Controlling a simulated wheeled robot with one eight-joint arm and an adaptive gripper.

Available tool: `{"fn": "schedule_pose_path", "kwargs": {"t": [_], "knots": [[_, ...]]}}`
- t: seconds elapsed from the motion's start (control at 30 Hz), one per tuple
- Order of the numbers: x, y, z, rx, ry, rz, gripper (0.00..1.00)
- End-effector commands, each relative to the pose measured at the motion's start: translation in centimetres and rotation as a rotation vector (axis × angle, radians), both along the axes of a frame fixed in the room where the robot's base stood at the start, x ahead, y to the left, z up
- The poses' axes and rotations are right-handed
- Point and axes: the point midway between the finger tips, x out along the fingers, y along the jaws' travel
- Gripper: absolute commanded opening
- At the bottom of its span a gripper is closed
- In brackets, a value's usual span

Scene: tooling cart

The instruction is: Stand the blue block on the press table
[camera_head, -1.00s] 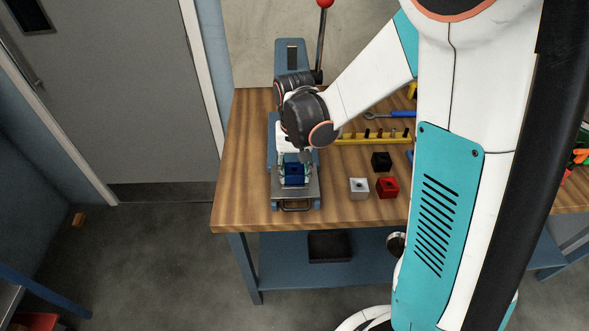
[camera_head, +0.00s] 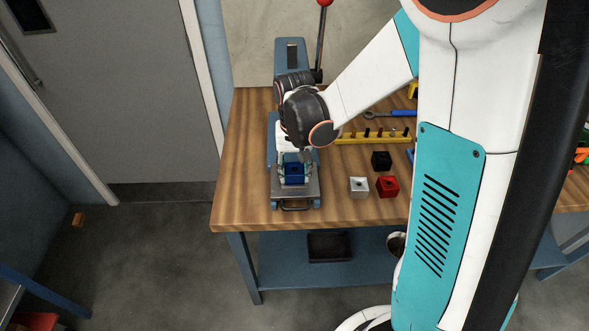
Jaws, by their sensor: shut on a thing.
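The blue block (camera_head: 294,174) is at the metal press table (camera_head: 306,190) of the blue press, near the front of the workbench. It looks upright, low over or on the plate; I cannot tell whether its underside touches. My gripper (camera_head: 293,166) comes down from above and is shut on the blue block. My wrist hides the back of the block and much of the press behind it. The press (camera_head: 289,50) has a tall lever with a red knob rising at the back.
A silver block (camera_head: 358,187), a red block (camera_head: 387,187) and a black block (camera_head: 381,161) stand on the wooden bench (camera_head: 240,190) right of the press. A yellow rack (camera_head: 372,138) and a blue-handled wrench (camera_head: 402,113) lie behind them. A dark tray sits on the lower shelf.

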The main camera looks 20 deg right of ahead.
Motion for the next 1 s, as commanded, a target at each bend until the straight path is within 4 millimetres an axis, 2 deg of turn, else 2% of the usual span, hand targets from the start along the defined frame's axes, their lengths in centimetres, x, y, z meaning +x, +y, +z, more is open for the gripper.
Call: {"fn": "schedule_pose_path", "kwargs": {"t": [0.33,0.37,0.47,0.7,0.73,0.8,0.83,1.0], "knots": [[-0.08,-0.03,-0.22,-0.001,0.0,0.0,0.1],[-0.08,-0.04,-0.22,-0.001,0.0,0.0,0.43],[-0.08,-0.04,-0.23,-0.001,0.001,0.0,0.65],[-0.05,-0.03,-0.16,-0.001,0.0,0.0,0.65],[-0.05,-0.02,-0.17,-0.001,0.0,0.0,0.67],[-0.05,-0.02,-0.15,-0.001,0.0,0.0,0.79],[-0.04,-0.02,-0.15,-0.001,0.0,0.0,0.81],[-0.04,-0.02,-0.13,-0.001,0.0,0.0,0.81]]}}
